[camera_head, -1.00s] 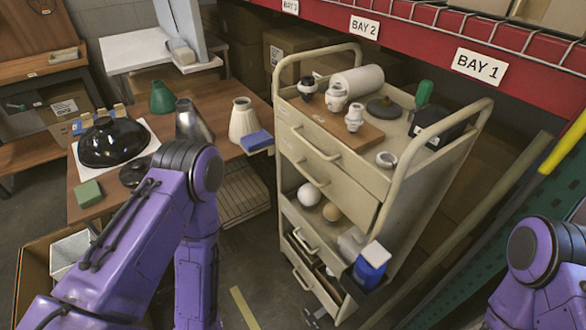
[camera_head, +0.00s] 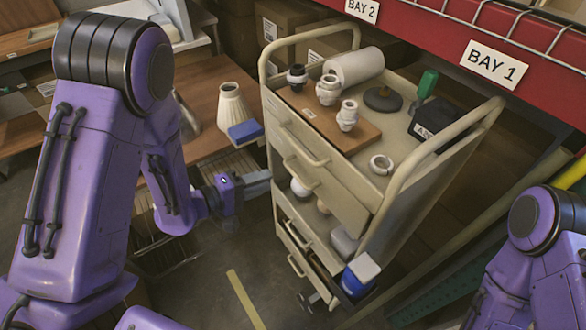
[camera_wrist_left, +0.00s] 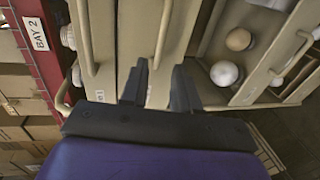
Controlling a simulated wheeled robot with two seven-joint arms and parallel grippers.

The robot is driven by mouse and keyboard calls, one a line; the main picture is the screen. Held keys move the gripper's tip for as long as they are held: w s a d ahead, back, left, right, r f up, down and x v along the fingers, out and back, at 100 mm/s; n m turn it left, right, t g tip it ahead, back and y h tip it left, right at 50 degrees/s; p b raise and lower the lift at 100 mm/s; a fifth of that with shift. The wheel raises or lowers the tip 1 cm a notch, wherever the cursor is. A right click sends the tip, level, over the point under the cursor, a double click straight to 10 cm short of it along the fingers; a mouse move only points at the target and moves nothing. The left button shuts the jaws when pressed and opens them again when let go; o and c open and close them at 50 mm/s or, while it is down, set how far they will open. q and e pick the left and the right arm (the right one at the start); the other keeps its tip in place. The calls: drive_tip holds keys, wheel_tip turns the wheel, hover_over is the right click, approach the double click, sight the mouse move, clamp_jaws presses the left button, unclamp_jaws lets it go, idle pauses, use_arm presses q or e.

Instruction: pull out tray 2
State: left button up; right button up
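The beige cart (camera_head: 385,205) has two upper drawers with bar handles. The lower of these, which I take as tray 2, has its handle (camera_head: 301,172) on the front and looks closed. The upper drawer's handle (camera_wrist_left: 84,38) is to the left, with a partly hidden label ending in 1. My left gripper (camera_head: 262,180) is at the left of the cart front; in the wrist view (camera_wrist_left: 160,78) its fingers are apart and empty. Contact with the handle cannot be told. My right gripper is out of view.
White lamp parts stand on the cart's wooden board (camera_head: 335,125). Below the upper drawers, a shelf holds a white ball (camera_wrist_left: 224,73) and a tan ball (camera_wrist_left: 239,39). A blue-and-white container (camera_head: 358,275) is low right. A table (camera_head: 205,85) stands left; red shelving (camera_head: 440,40) behind.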

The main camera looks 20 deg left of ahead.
sight(293, 171)
use_arm(q)
drive_tip(key=p+x, duration=0.1)
drive_tip(key=x, duration=0.8)
drive_tip(key=shift+w+d+p, duration=0.1)
drive_tip(key=shift+d+p, duration=0.2)
clamp_jaws()
